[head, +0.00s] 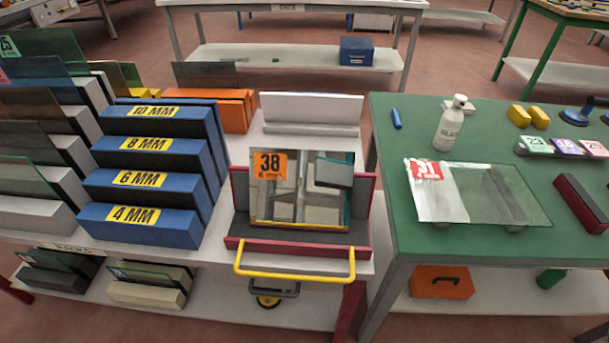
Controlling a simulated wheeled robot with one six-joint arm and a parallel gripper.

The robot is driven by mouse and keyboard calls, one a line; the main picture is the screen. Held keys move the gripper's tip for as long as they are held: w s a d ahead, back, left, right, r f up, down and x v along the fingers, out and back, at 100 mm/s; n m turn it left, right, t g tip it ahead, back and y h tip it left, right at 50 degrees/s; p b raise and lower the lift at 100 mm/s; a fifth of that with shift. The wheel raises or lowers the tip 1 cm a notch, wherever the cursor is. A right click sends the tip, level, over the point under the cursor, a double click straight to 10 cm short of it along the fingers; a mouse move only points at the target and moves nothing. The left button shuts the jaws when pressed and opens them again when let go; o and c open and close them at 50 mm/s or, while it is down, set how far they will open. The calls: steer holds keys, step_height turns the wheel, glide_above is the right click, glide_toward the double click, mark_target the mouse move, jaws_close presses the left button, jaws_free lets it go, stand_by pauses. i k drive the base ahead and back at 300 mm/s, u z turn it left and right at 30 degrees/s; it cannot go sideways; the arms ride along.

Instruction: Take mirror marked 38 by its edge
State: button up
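The mirror marked 38 (318,190) stands upright, leaning slightly back, in a grey and red carrier (361,208). An orange label (270,164) with a black 38 is at its upper left corner. Its face shows reflections, including a dark block shape at the upper right. Its top and side edges are visible. Its lower edge sits behind the carrier's red front lip (290,248). My gripper is not in view.
A yellow handle bar (295,275) crosses the carrier's front. Blue blocks marked 4 to 10 MM (140,226) stand close on the left. On the right, a green table (400,258) holds a glass sheet marked 31 (495,195) and a white bottle (450,125).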

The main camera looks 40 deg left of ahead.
mark_target(294, 189)
steer(key=u, duration=0.7)
steer(key=i, duration=0.8)
steer(key=u, duration=0.95)
